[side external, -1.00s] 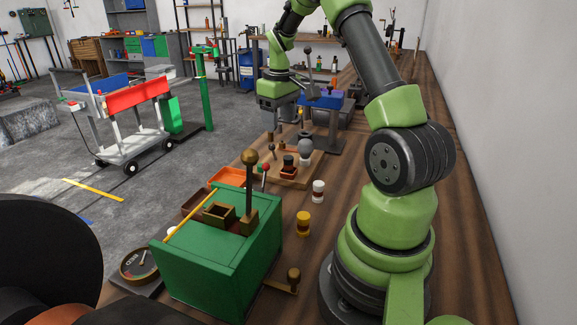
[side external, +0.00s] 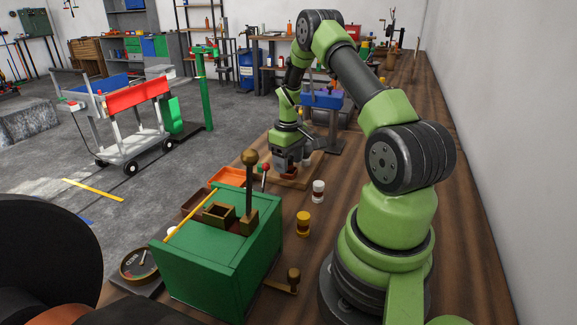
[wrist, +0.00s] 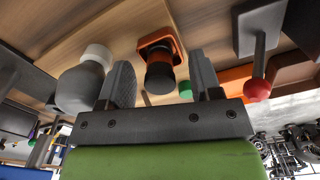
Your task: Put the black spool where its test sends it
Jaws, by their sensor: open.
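The black spool (wrist: 160,78) stands in a square orange-red holder (wrist: 172,42) on a wooden board, in the wrist view. My gripper (wrist: 160,66) is open, with one finger on each side of the spool and visible gaps between. In the side external view my gripper (side external: 291,163) points down over the board (side external: 312,171). It hides the spool there.
In the wrist view, a grey ball-shaped piece (wrist: 80,88) is close by the left finger, and a red-knobbed lever (wrist: 257,88) stands right. A green box (side external: 230,255) with a tall lever, an orange tray (side external: 228,177), a white spool (side external: 318,190) and a yellow spool (side external: 303,223) stand nearer.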

